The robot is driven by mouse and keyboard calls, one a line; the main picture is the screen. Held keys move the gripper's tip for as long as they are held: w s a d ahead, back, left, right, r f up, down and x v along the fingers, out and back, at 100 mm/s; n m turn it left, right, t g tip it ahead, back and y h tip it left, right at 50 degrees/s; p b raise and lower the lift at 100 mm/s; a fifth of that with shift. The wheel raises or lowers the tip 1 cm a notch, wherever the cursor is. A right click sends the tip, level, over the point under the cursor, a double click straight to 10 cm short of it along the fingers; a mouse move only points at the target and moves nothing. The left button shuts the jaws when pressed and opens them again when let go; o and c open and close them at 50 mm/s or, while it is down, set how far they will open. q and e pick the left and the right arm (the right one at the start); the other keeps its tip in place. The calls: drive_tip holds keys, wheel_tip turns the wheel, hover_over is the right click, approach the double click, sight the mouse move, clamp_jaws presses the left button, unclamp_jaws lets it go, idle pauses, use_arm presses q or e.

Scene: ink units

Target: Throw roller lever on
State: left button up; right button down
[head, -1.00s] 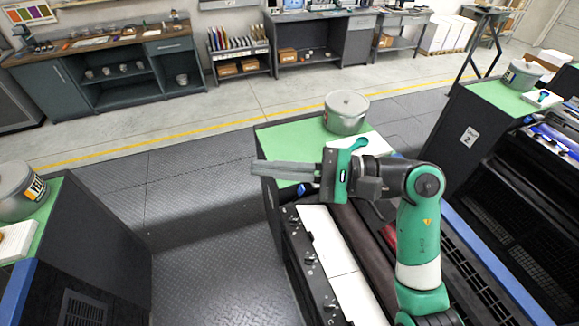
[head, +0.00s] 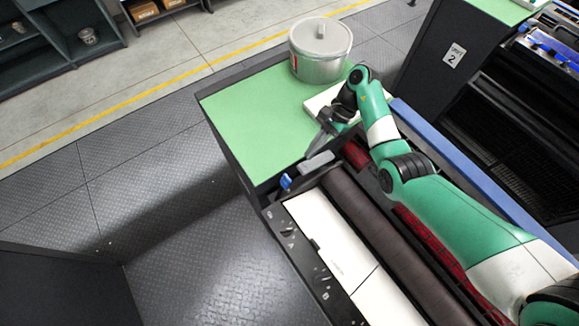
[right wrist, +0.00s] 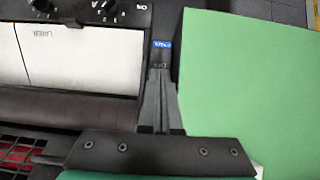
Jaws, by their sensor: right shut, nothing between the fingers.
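The roller lever (head: 285,183) is a small blue-tipped part at the front corner of the press, beside the green top. In the right wrist view a blue end with white lettering (right wrist: 162,45) shows just beyond my fingertips. My right gripper (head: 304,167) is shut and empty. Its grey fingers point at the lever from the far side. In the right wrist view the shut fingers (right wrist: 160,78) end close to the dark part below the blue end; I cannot tell whether they touch it. My left gripper is not in view.
A dark roller (head: 370,225) runs beside a white panel (head: 318,237) and a strip of black knobs (head: 290,238). A grey ink can (head: 320,55) stands on the green top (head: 255,115). Open dark floor (head: 160,210) lies to the left.

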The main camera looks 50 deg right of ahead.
drive_tip(key=shift+s+d+f, duration=0.15)
drive_tip(key=shift+d+f, duration=0.05)
drive_tip(key=shift+d, duration=0.05)
drive_tip(key=shift+r, duration=0.2)
drive_tip(key=shift+f, duration=0.1)
drive_tip(key=shift+a+f, duration=0.2)
drive_tip(key=shift+f, duration=0.1)
drive_tip(key=x, duration=0.9)
drive_tip(key=shift+w+b, duration=0.25)
drive_tip(key=shift+b, duration=0.2)
drive_tip(key=shift+a, duration=0.1)
